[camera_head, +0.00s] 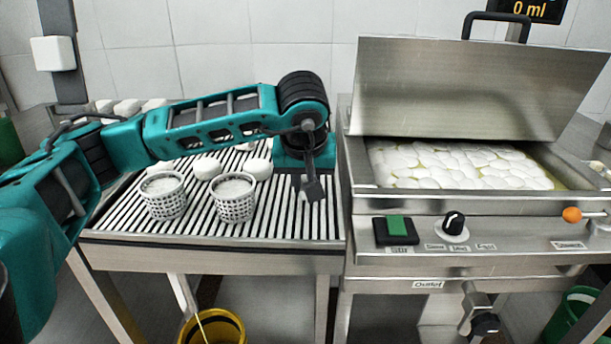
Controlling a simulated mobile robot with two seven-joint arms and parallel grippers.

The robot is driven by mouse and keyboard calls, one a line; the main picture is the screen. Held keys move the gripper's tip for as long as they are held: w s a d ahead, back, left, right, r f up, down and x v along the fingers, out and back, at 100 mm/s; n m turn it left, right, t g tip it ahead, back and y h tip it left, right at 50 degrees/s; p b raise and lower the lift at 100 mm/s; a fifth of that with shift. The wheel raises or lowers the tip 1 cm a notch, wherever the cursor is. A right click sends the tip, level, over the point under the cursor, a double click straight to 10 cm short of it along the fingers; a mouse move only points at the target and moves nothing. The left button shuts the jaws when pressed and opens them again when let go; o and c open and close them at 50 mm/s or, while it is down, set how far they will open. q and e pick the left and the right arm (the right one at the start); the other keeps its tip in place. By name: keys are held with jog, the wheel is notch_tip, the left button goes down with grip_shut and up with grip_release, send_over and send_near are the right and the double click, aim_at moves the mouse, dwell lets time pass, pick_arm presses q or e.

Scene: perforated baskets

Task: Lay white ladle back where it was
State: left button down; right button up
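I cannot make out a white ladle for certain in the head view. My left arm reaches in from the left across the slatted rack (285,232), and its dark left gripper (312,190) points down over the rack's right end. A small pale patch shows beside the fingertips, too small to identify. Whether these fingers are open or shut is not clear. My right gripper is not in view. Two white perforated baskets, one on the left (165,205) and one on the right (234,207), stand upright on the rack with white contents.
Several white rounded pieces (207,167) lie behind the baskets. To the right stands a steel vat (455,205) full of white pieces, its lid (460,90) raised. A yellow bucket (228,320) is under the rack. A green bin (572,318) stands at lower right.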

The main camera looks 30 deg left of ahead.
pick_arm(q)
jog(key=shift+f, duration=0.5)
jog(key=shift+f+b, duration=0.5)
jog(key=shift+b, duration=0.1)
jog(key=c, duration=0.9)
grip_release()
jog(key=shift+r, duration=0.1)
jog(key=p+v, duration=0.2)
jog(key=v, duration=1.1)
jog(key=shift+s+d, duration=0.1)
